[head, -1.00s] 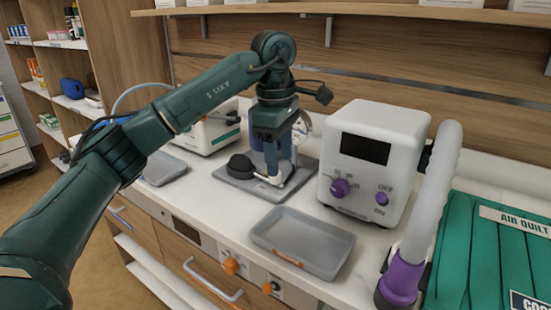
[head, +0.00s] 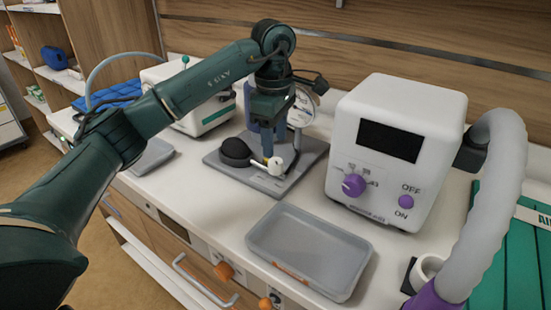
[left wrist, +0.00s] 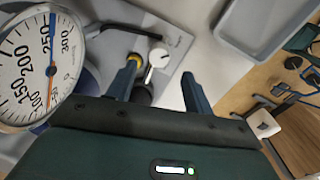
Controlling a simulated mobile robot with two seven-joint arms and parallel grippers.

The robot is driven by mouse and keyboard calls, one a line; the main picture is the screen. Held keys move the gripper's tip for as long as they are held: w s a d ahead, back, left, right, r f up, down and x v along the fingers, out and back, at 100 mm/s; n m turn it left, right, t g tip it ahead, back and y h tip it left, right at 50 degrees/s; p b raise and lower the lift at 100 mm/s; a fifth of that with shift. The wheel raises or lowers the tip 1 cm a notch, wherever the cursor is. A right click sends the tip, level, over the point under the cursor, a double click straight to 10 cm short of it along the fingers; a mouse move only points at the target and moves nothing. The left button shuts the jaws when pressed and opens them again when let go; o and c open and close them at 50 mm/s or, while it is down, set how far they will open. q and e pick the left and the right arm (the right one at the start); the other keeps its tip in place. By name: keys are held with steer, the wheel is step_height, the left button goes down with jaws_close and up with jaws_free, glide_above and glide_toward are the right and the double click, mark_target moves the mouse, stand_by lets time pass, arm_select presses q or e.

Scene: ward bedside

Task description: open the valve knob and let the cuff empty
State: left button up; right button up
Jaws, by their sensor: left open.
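My left gripper (head: 267,140) points down over the grey base plate (head: 308,160) of the cuff pump in the head view. In the left wrist view its blue fingers (left wrist: 160,70) are open. A white round valve knob with a pale lever (left wrist: 159,57) shows in the gap between the fingertips; it also shows in the head view (head: 277,165). Contact cannot be told. A brass-coloured piece (left wrist: 135,56) is at the left fingertip. The black bulb (head: 235,151) sits left of the knob. The gauge (left wrist: 35,68) has a blue-and-orange needle; part is cut off. The cuff is not clearly identifiable.
A white warming unit (head: 398,150) with purple knobs stands right of the plate, its grey hose (head: 494,200) at far right. An empty grey tray (head: 310,250) lies in front. Another white device (head: 215,110) stands behind left. Bare counter separates plate and tray.

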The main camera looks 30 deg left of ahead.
mark_target(275, 161)
arm_select(q)
step_height(275, 161, down, 6)
steer(key=shift+w+r, duration=0.1)
steer(key=shift+w, duration=0.05)
steer(key=shift+c, duration=0.3)
steer(key=c, duration=0.9)
